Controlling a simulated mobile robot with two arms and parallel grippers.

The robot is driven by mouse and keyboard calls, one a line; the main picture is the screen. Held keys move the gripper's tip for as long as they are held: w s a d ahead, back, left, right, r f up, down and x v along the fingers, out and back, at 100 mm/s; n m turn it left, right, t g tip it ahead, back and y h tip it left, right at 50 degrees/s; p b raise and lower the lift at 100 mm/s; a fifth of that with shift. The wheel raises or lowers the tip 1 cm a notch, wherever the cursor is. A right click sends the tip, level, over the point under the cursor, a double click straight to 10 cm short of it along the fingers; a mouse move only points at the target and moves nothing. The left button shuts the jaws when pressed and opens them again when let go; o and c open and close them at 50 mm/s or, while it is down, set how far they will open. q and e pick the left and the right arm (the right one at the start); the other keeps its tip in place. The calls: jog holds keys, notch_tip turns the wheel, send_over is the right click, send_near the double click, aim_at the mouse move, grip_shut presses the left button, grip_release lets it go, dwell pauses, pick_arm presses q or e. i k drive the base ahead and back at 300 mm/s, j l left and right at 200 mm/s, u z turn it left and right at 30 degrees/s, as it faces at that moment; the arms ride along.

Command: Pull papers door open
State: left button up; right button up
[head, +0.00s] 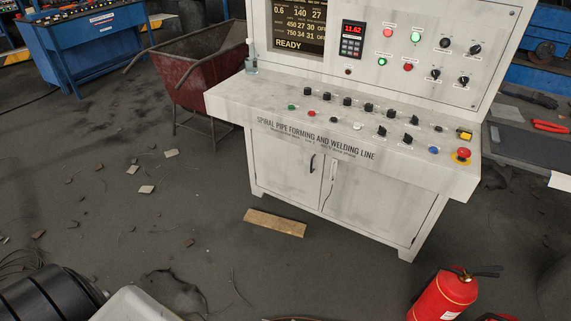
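A white control console (225,103) marked "Spiral pipe forming and welding line" stands in the middle of the head view. Below its sloped panel are two cabinet doors. The left door (280,165) has a dark upright handle (312,163) near its right edge. No label tells which is the papers door, and the cabinet's inside is hidden. Neither of my grippers is in view.
A wooden plank (275,222) lies on the floor before the left door. A red fire extinguisher (440,298) stands at the bottom right. A red cart (190,75) stands left of the console. Small debris is scattered on the left floor. Floor before the doors is otherwise mostly clear.

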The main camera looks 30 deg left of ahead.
aim_at(295, 172)
jog(key=i+j+u, duration=0.4)
jog(key=i+u, duration=0.2)
jog(key=i, duration=0.25)
